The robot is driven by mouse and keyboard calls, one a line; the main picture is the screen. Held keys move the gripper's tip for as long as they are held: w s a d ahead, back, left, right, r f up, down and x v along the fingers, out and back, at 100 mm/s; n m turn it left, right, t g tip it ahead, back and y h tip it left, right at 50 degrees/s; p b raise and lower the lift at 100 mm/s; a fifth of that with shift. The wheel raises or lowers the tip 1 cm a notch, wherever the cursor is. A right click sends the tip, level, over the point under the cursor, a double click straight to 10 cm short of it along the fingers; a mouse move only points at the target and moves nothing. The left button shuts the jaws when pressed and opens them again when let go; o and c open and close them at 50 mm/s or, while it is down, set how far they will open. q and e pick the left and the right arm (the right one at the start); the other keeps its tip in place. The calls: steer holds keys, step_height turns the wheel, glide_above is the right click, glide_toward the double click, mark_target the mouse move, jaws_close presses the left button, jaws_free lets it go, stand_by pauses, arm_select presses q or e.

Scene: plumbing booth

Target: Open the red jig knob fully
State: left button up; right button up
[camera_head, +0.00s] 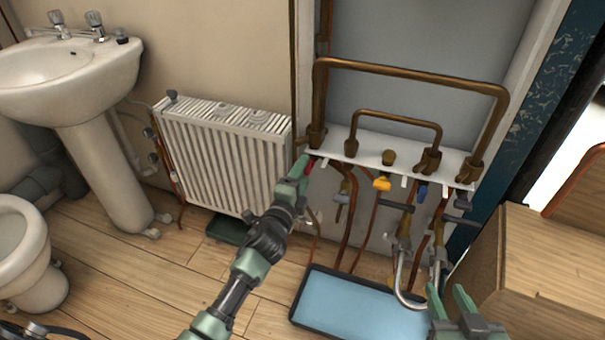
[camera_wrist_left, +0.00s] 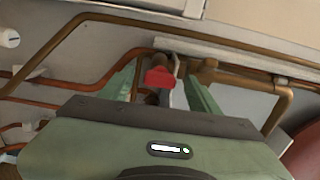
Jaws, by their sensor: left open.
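The red jig knob (camera_wrist_left: 158,77) shows in the left wrist view between the two fingers of my left gripper (camera_wrist_left: 165,88). The fingers are apart, one on each side of the knob, with gaps visible; I cannot see them touching it. In the head view only a small red part of the knob (camera_head: 309,167) shows beside the tips of my left gripper (camera_head: 301,170), at the left end of the white jig shelf (camera_head: 371,154). My right gripper (camera_head: 452,294) is at the lower right, its fingers apart and empty, near a curved metal pipe.
A yellow knob (camera_head: 382,184) and a blue knob (camera_head: 422,192) sit under the shelf to the right. Copper pipes (camera_head: 410,76) arch above it. A white radiator (camera_head: 225,155) stands left, a blue-topped tray (camera_head: 355,309) lies below, and a wooden box (camera_head: 545,275) stands right.

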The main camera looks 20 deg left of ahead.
arm_select(q)
steer(key=s+p, duration=0.1)
steer(key=s, duration=0.6)
steer(key=shift+s, duration=0.2)
arm_select(e)
steer(key=s+d+f+g+h, duration=0.1)
steer(key=s+d+f+g, duration=0.1)
steer(key=s+f+g, duration=0.1)
steer(key=shift+s+f+g, duration=0.3)
steer(key=shift+s+f, duration=0.3)
steer(key=shift+f, duration=0.3)
arm_select(q)
steer(key=shift+a, duration=0.1)
arm_select(e)
steer(key=shift+a, duration=0.1)
